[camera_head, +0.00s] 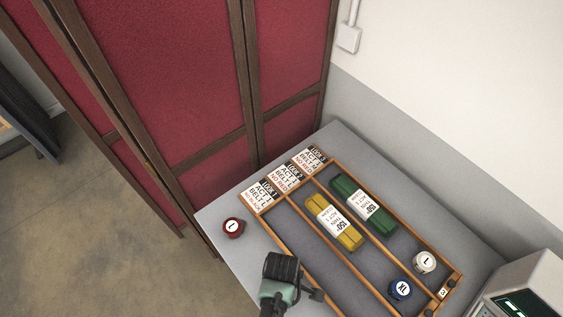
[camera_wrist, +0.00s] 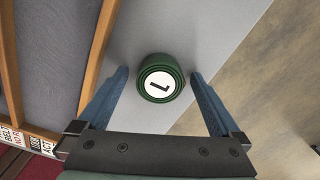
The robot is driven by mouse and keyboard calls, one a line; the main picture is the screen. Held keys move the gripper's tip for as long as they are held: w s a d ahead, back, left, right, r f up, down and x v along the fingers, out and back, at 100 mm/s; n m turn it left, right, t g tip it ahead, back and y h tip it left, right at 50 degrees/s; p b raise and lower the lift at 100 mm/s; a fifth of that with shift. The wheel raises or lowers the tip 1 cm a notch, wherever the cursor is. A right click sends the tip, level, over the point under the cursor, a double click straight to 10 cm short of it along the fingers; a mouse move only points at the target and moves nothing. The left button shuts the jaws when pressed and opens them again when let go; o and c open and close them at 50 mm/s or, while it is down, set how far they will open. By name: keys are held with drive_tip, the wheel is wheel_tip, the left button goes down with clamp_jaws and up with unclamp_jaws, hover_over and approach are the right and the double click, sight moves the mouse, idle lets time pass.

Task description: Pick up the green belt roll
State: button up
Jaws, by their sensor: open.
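The green belt roll (camera_wrist: 160,78) is a small round coil with a white label on top, lying on the bare grey table beside the wooden tray. It shows in the wrist view, near the upper middle. My gripper (camera_wrist: 158,74) is open, its blue fingers on either side of the roll in the picture, with a gap to it on both sides. I cannot tell how far the fingertips are above the table. In the head view my gripper (camera_head: 282,270) is over the table left of the tray, and the green roll is hidden there.
The wooden tray (camera_head: 408,238) holds yellow (camera_head: 334,222) and green (camera_head: 362,205) folded bundles, a white-topped roll (camera_head: 424,262) and a blue roll (camera_head: 400,289). A red roll (camera_head: 232,227) lies on the table (camera_head: 222,211) left of it. A red folding screen (camera_head: 180,85) stands behind.

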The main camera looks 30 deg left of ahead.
drive_tip(key=c, duration=1.5)
drive_tip(key=shift+r, duration=0.1)
